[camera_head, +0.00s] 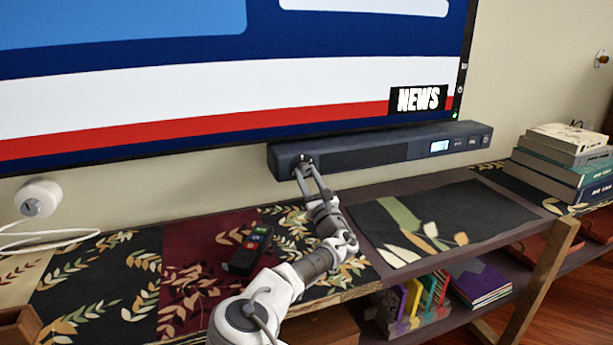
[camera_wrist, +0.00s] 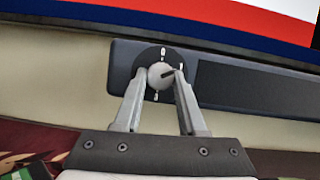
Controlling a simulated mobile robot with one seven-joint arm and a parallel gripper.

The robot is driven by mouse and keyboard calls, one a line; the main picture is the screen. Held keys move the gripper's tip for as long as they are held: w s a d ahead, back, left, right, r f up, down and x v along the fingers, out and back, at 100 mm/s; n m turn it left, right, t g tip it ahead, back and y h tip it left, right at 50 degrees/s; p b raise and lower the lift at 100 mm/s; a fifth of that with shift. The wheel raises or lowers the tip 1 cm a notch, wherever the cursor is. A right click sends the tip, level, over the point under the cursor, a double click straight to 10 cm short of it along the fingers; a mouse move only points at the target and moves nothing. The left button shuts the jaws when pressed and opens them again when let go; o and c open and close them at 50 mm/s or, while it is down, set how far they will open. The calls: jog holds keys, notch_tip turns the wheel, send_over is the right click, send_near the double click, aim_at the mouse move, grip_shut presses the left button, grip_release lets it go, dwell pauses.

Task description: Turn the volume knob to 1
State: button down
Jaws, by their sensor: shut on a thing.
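The volume knob (camera_wrist: 160,75) is a small round light-grey knob on a black dial at the left end of the dark soundbar (camera_head: 375,150). White marks show around the dial, too small to read surely. A dark pointer on the knob points to the upper right in the wrist view. My gripper (camera_head: 305,166) is at the soundbar's left end, with its two fingers on either side of the knob, shut on it. In the wrist view my gripper (camera_wrist: 156,82) shows the same, with the lower dial partly between the fingers. The soundbar's small lit display (camera_head: 439,146) is unreadable.
A TV (camera_head: 230,75) with a NEWS banner hangs just above the soundbar. A shelf top below holds a dark remote (camera_head: 248,250) with coloured buttons. Books (camera_head: 562,155) are stacked at the right. A white wall plug (camera_head: 40,198) with a cable is at the left.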

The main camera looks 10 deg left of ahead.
jog(key=shift+r, duration=0.2)
jog(key=shift+c, duration=2.4)
grip_release()
jog(key=shift+f, duration=0.1)
jog(key=p+v, duration=0.3)
jog(key=v, duration=1.4)
jog(key=shift+s+d+f, duration=0.1)
jog(key=shift+s+f, duration=0.1)
